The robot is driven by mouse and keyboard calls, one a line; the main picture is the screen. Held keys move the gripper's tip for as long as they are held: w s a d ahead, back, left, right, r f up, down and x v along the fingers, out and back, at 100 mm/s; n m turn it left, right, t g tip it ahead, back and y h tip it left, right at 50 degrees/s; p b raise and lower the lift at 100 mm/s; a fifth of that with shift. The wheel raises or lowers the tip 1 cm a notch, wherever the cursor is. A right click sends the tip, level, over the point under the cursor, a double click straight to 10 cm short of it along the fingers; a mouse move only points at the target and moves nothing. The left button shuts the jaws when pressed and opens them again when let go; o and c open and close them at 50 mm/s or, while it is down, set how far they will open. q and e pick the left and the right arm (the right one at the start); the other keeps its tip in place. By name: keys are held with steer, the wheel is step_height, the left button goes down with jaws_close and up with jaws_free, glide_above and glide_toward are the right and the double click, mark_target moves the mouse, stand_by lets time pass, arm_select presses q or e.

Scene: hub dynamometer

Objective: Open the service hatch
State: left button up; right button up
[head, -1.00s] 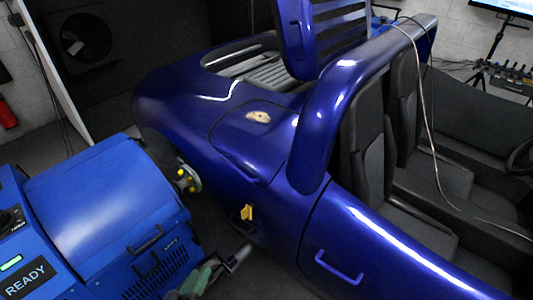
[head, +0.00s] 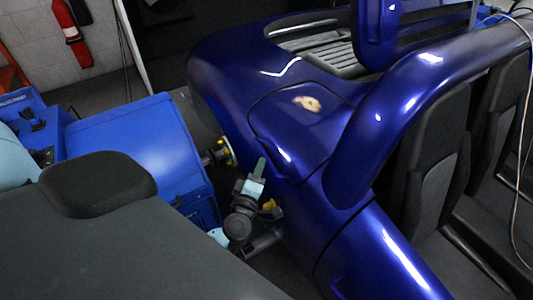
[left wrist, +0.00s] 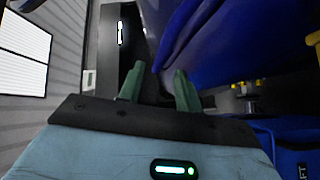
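The dark blue car body fills the middle of the head view. An outlined panel (head: 275,115) on its rear flank looks like the service hatch; it lies flush, with a tan patch (head: 307,103) on it. My left gripper (head: 260,167) is beside the car's flank below this panel, its green finger pointing up. In the left wrist view the two green fingertips of my left gripper (left wrist: 158,85) stand apart with nothing between them. A yellow fitting (head: 268,205) on the flank is partly hidden behind the gripper. My right gripper is not in view.
A blue dynamometer unit (head: 140,140) stands left of the car, with a yellow-studded hub (head: 222,152) between them. A raised blue cover (head: 378,35) and roll hoop (head: 385,115) rise above the body. A fire extinguisher (head: 72,30) hangs at the back left.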

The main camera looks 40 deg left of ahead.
mark_target(264, 153)
arm_select(q)
steer(key=shift+x, duration=3.2)
steer(key=shift+c, duration=0.4)
jaws_close()
